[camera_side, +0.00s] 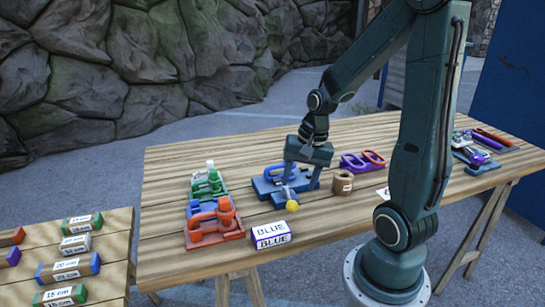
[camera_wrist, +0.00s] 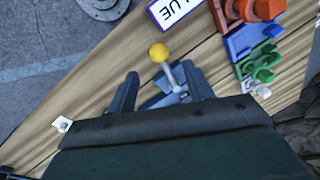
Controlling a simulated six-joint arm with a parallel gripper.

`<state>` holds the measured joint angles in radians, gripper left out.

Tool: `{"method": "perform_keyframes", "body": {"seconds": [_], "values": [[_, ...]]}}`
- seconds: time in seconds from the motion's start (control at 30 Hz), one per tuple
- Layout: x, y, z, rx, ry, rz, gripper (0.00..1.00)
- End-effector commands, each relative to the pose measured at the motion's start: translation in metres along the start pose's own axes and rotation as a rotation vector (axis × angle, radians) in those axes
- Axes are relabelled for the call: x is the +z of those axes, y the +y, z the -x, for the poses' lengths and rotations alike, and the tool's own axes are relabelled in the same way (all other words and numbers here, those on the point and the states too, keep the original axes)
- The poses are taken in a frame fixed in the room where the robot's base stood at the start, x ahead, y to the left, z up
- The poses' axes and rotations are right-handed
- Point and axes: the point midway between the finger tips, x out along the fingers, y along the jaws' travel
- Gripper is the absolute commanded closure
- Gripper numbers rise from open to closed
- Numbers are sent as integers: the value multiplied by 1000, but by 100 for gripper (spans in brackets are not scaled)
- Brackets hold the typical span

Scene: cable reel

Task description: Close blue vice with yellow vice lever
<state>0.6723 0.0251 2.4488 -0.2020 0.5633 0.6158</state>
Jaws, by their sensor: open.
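The blue vice (camera_side: 266,186) sits on the wooden table, left of and below my gripper in the side view. Its lever ends in a yellow ball (camera_side: 292,206) at the table's front side. In the wrist view the yellow ball (camera_wrist: 158,52) and its grey lever rod (camera_wrist: 170,76) show just beyond and between the fingers. My gripper (camera_side: 302,184) is open and points down over the vice's lever side. In the wrist view my gripper (camera_wrist: 162,85) hides most of the vice; only a little blue (camera_wrist: 160,100) shows between the fingers. I cannot tell whether a finger touches the lever.
A "BLUE" label block (camera_side: 270,236) stands at the front edge. Orange, blue and green clamps (camera_side: 212,215) stand at left. A cable roll (camera_side: 343,182) and purple-orange loops (camera_side: 363,160) lie to the right. A second table (camera_side: 110,225) with labelled blocks is at far left.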

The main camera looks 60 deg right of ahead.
Motion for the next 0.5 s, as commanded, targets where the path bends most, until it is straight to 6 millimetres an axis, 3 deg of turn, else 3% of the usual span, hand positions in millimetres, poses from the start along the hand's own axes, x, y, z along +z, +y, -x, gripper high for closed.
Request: {"method": "perform_keyframes", "body": {"seconds": [0.3,0.5], "values": [[-1,0,42,-3,5,-1,48],[0,-1,58,-3,2,0,48]]}}
